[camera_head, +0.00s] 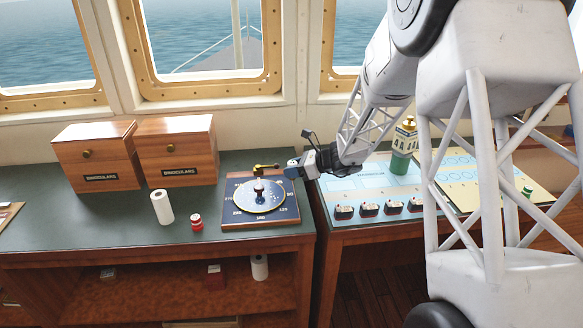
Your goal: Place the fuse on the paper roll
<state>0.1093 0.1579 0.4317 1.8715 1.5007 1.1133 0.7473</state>
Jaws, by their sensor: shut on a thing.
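My gripper (288,170) is over the back right edge of the compass dial board, at the end of the arm coming in from the right. It is shut on a small brass-coloured piece with a dark end, which I take to be the fuse (265,168). The fuse sticks out to the left, above the dial. Its grip point is too small to make out. A white paper roll (162,207) stands upright on the dark green counter to the left, apart from my gripper. Another white roll (259,267) stands on the shelf below.
A small red jar (197,223) stands between the paper roll and the dial board (284,211). Two wooden binocular boxes (97,158) (177,150) stand behind. A green canister (404,145) stands on the right console (350,190). The counter left of the roll is mostly clear.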

